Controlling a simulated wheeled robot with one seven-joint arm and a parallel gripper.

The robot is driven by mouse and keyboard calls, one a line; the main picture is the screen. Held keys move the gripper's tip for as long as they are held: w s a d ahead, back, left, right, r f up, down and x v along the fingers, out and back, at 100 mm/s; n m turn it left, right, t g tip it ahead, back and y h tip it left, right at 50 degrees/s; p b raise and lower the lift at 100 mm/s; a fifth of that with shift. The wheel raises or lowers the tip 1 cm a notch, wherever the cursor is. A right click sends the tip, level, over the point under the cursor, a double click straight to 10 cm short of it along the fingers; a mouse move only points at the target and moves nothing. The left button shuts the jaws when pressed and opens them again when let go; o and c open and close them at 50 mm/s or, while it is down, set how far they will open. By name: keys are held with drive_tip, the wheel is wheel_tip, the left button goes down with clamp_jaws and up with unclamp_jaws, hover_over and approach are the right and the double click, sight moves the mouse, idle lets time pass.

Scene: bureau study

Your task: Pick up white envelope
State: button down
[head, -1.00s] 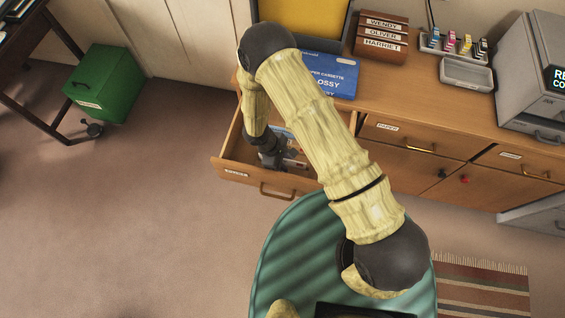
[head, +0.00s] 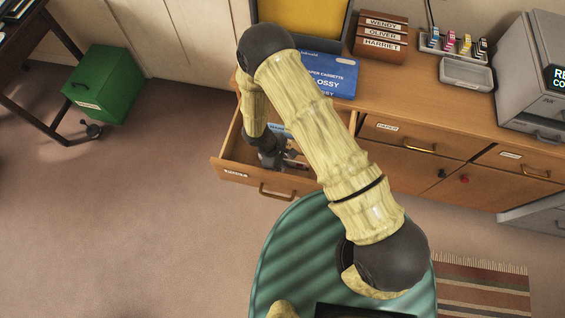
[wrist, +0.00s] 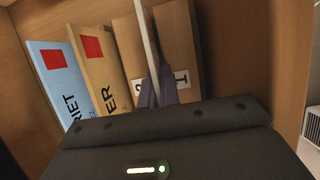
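My gripper (head: 272,158) is down inside the open drawer (head: 235,174) in the head view, partly hidden by my arm. In the wrist view its two narrow fingers (wrist: 157,92) are close together on either side of a thin white sheet-like thing (wrist: 149,40), seen edge-on. This looks like the white envelope, gripped upright between them; its face is not visible. Behind it stand a pale blue-white envelope (wrist: 55,75) with a red square and partly readable lettering, and a tan envelope (wrist: 97,65) with a red square.
Brown cards or envelopes (wrist: 180,40) with white number labels stand beside the fingers. Wooden drawer walls enclose them. On the desk above are a blue paper box (head: 330,76), a name-labelled rack (head: 381,38) and a grey tray (head: 466,73). A green box (head: 103,84) stands on the floor.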

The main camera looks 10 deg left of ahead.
drive_tip(key=shift+r, duration=0.1)
wheel_tip(320, 180, up, 10)
drive_tip(key=shift+r, duration=0.1)
idle(0.4)
idle(0.5)
